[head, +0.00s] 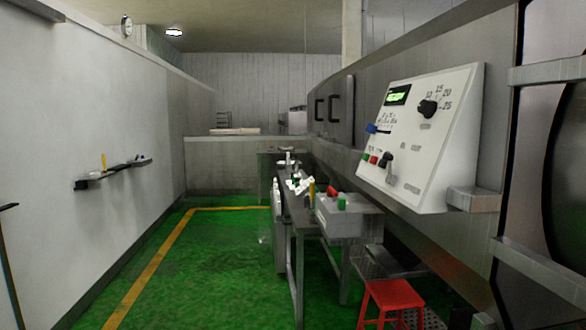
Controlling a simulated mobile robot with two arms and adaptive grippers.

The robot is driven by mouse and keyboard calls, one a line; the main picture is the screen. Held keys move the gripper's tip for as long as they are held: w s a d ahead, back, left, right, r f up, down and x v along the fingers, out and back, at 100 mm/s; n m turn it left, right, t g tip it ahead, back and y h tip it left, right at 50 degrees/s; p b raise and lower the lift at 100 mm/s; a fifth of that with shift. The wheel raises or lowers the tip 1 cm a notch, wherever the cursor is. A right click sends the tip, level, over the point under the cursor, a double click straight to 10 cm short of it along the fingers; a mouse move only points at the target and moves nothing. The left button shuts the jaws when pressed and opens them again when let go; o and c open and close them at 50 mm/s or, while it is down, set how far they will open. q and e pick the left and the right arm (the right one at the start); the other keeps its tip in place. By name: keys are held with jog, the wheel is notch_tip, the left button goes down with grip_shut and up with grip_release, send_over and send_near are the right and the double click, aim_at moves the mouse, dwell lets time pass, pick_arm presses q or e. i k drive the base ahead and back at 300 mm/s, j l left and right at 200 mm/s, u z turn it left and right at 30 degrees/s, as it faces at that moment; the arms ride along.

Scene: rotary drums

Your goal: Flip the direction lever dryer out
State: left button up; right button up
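A white sloped control panel (428,140) is mounted on the grey machine wall at the right. It has a green-lit display (397,95), a black knob (428,109) with a number scale, and a blue-handled lever (371,128) at its left edge. Below are small green and red buttons (373,158) and a dark-tipped lever (387,159). The labels are too small to read, so I cannot tell which lever sets the dryer direction. Neither of my grippers is in view.
A narrow metal table (298,222) with a grey box (347,215) carrying red and green buttons stands left of the panel. A red stool (391,298) is below the panel. The green floor (215,265) at the left is mostly clear. A wall shelf (112,172) is at left.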

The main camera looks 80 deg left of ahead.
aim_at(391, 178)
jog(key=u, duration=2)
jog(key=i+l, duration=0.1)
jog(key=i, duration=0.65)
jog(key=i+l, duration=0.15)
jog(key=i, duration=0.55)
jog(key=u, duration=1.35)
